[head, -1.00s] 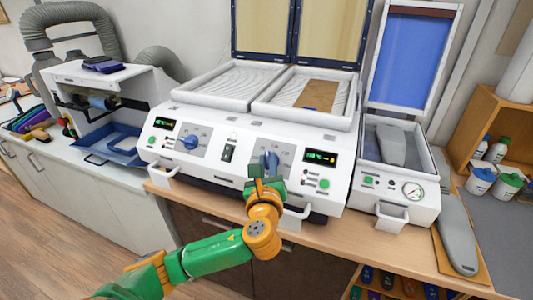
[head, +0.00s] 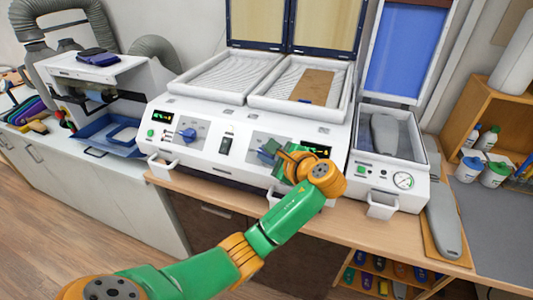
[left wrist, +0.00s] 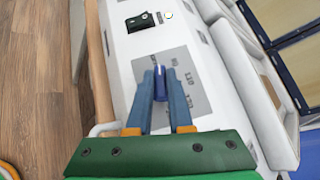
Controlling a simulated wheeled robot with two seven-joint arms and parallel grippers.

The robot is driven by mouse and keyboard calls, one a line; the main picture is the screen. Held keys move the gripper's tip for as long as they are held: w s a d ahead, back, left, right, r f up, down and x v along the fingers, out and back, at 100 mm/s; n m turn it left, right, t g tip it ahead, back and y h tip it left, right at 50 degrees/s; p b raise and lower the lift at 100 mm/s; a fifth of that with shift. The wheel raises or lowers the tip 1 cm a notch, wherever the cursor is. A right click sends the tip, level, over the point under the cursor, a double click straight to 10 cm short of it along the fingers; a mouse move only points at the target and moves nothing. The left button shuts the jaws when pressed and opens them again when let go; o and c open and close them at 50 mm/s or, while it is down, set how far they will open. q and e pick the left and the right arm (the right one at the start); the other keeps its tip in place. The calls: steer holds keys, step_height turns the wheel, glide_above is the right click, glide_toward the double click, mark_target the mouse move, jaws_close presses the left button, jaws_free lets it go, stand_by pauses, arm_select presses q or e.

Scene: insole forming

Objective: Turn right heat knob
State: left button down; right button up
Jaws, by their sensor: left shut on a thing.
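The right heat knob (head: 265,152) is a blue dial on the grey scale panel at the right of the white heating machine's front. My left gripper (head: 280,158) is at this knob, coming from the lower right and partly hiding it. In the left wrist view, the blue knob (left wrist: 160,83) stands between the two blue-grey fingers of my left gripper (left wrist: 162,95), which are shut on it. My right gripper is not in view.
The left heat knob (head: 188,134) is free on its own panel. A black rocker switch (head: 227,145) sits between the panels. The open heating trays (head: 301,116) lie above, with a brown sheet in the right one. A press with a gauge (head: 403,180) stands at the right.

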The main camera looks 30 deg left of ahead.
arm_select(q)
steer(key=shift+w+r+n+g+h, duration=0.1)
steer(key=shift+n+g+h, duration=0.2)
steer(key=shift+n+g, duration=0.65)
steer(key=shift+n, duration=0.35)
steer(key=c, duration=0.8)
jaws_free()
steer(key=shift+a, duration=0.1)
steer(key=shift+d+r, duration=0.1)
steer(key=shift+d, duration=0.25)
steer(key=b+v, duration=0.1)
steer(key=v, duration=0.5)
steer(key=shift+d+r+b, duration=0.15)
steer(key=shift+r+b, duration=0.1)
steer(key=shift+b, duration=0.05)
